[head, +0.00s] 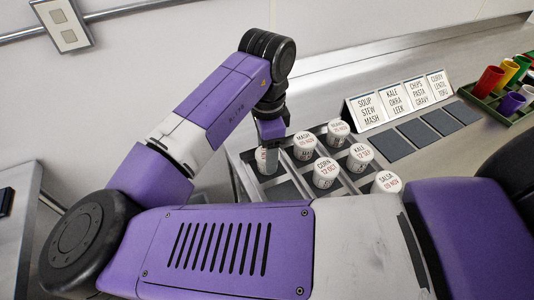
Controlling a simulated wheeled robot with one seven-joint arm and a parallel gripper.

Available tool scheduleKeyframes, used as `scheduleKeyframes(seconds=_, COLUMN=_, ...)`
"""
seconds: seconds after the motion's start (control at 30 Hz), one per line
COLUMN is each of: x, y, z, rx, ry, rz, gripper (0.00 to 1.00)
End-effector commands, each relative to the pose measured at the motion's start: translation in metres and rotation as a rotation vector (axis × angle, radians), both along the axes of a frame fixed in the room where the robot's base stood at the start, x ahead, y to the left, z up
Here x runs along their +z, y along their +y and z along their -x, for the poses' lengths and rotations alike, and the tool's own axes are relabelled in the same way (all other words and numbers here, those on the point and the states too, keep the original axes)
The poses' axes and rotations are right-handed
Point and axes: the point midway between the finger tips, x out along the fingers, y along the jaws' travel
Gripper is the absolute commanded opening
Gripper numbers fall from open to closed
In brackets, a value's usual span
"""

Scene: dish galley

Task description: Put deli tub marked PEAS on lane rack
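My gripper (269,136) points down over the left compartment of a grey divided rack (246,184). A white tub (266,162) stands or hangs right below the fingers. Its label is mostly hidden, so I cannot read it. Whether the fingers are closed on it is unclear. Other white tubs in the divided rack read MASH (304,142), KALE (360,154), CORN (325,170) and SALSA (386,182). One at the back (338,131) seems to read BEANS. No label reading PEAS is legible. Behind is a row of lane cards (366,112) with dark pads (412,133) before it.
A green tray (484,97) with coloured cups stands at the far right. The steel counter (440,163) is clear between the pads and my arm. A wall with a rail and switch plate (63,25) rises behind. My own arm hides the front of the counter.

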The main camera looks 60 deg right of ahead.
Motion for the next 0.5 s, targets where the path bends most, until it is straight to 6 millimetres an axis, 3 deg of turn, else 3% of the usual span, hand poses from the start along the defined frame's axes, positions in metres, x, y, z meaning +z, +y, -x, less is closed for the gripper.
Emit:
scheduleKeyframes(seconds=0.3, x=0.065, y=-0.001, z=0.000, rx=-0.001, ry=-0.004, rz=0.001, gripper=0.62)
scheduleKeyframes(seconds=0.5, x=0.095, y=0.000, z=0.000, rx=0.000, ry=-0.001, rz=-0.001, gripper=0.62)
